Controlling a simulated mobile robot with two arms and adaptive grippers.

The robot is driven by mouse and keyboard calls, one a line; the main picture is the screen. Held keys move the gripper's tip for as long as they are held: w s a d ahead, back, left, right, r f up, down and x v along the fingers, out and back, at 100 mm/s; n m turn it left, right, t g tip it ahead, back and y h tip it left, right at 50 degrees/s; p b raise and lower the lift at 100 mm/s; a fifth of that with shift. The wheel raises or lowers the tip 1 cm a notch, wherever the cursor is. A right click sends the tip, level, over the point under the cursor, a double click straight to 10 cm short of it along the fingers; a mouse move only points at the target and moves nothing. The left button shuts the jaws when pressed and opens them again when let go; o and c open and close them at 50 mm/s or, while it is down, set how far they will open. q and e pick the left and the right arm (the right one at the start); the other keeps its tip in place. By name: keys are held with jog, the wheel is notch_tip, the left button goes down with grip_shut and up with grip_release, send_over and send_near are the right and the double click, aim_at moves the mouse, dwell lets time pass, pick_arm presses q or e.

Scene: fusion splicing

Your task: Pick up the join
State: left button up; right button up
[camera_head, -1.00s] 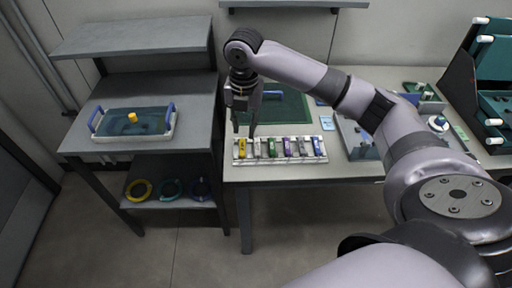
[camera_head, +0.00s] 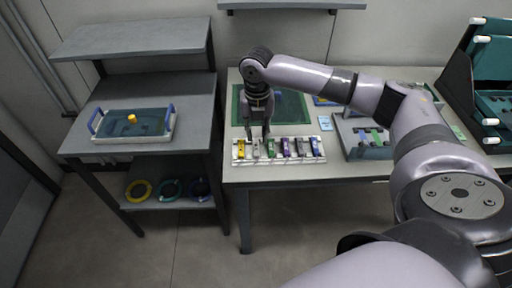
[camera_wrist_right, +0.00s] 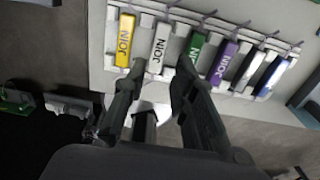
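A white rack (camera_head: 280,163) at the front left of the work table holds several coloured pieces in a row. In the right wrist view a yellow piece (camera_wrist_right: 124,42) and a white piece (camera_wrist_right: 158,48) both read JOIN. Green (camera_wrist_right: 196,46) and purple (camera_wrist_right: 221,64) pieces follow, then further pieces whose lettering I cannot read clearly. My right gripper (camera_head: 259,137) points down over the left part of the rack. In the right wrist view it (camera_wrist_right: 161,75) is open and empty, its fingers either side of the white piece's near end. I cannot tell whether they touch it. My left gripper is not in view.
A green mat (camera_head: 292,103) lies behind the rack. A grey device (camera_head: 362,146) stands to its right. A side shelf at left holds a tray (camera_head: 104,137) with blue handles, and coloured rings (camera_head: 171,188) lie below it.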

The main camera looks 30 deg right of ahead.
aim_at(256, 147)
jog(key=f, duration=0.3)
jog(key=f+p, duration=0.1)
jog(key=f, duration=0.1)
jog(key=shift+w+f, duration=0.25)
jog(key=shift+f, duration=0.1)
jog(key=shift+c, duration=0.6)
grip_shut()
